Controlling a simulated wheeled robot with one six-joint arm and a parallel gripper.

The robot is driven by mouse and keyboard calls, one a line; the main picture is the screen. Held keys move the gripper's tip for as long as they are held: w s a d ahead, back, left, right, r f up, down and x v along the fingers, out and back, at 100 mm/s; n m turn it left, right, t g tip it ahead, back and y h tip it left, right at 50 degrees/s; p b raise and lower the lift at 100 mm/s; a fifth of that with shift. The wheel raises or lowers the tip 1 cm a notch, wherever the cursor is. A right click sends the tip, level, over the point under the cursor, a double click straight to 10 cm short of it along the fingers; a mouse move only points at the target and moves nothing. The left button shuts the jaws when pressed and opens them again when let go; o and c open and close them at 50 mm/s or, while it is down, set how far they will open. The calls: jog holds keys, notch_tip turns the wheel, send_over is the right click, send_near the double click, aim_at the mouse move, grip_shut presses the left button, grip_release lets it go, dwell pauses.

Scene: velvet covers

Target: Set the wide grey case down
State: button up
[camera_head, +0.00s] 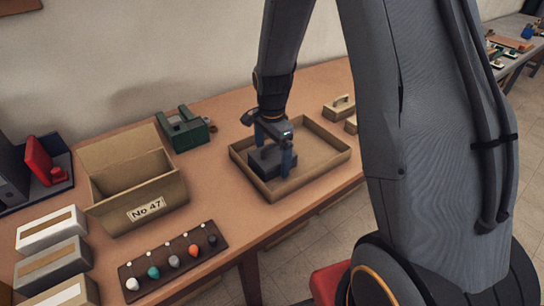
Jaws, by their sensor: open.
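The wide grey case (268,158) is a dark grey box. It sits at the left part of a shallow tan tray (318,180) on the table. My gripper (275,160) points down over the case, with one blue finger at its right side and the other at its left. The jaws are open around the case, and I cannot tell whether a finger touches it. The gripper hides part of the case's top and sides.
A lidded box marked No 47 (165,216) stands open at left, with a green metal device (184,130) behind it. A dark board (172,262) with several coloured knobs lies in front. Small wooden blocks (340,107) stand behind the tray. Free tabletop lies between box and tray.

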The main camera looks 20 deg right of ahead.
notch_tip(320, 180, up, 11)
jog(key=shift+r+b, duration=0.2)
jog(key=shift+b, duration=0.8)
jog(key=shift+r, duration=0.25)
jog(key=shift+s+r, duration=0.15)
jog(key=s+f+n, duration=0.2)
jog(key=s+n, duration=0.5)
jog(key=s, duration=0.1)
jog(key=s+f+n, duration=0.1)
jog(key=s+n, duration=0.6)
jog(key=s, duration=0.1)
jog(key=shift+s+d+f+t, duration=0.3)
jog(key=shift+s+f, duration=0.1)
